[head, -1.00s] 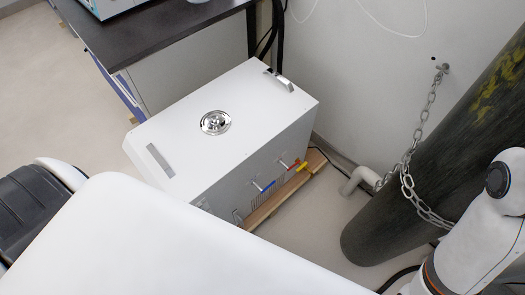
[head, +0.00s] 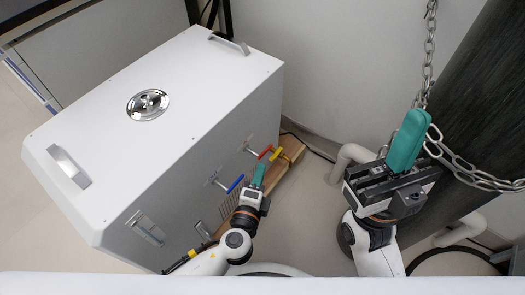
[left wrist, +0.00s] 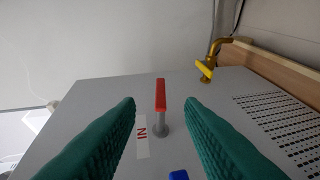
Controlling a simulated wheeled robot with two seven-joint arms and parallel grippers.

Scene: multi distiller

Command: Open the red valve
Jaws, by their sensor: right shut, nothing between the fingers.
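The red valve (head: 265,152) is a small lever on the side of the white box-shaped machine (head: 195,95). In the left wrist view the red valve (left wrist: 160,95) stands upright on a grey metal stem, beside an "IN" label. My left gripper (head: 259,171) is open, close in front of the panel. Its two teal fingers stand apart, with the red lever centred in the gap ahead of them; I see no contact. My right gripper (head: 412,135) is shut and empty, raised to the right near the chain.
A blue lever (head: 235,184) sits left of the red one. A yellow-handled brass tap (head: 281,155) is to its right, low by a wooden base. A chain (head: 430,70), a large dark cylinder (head: 485,95) and a white pipe (head: 350,158) stand on the right.

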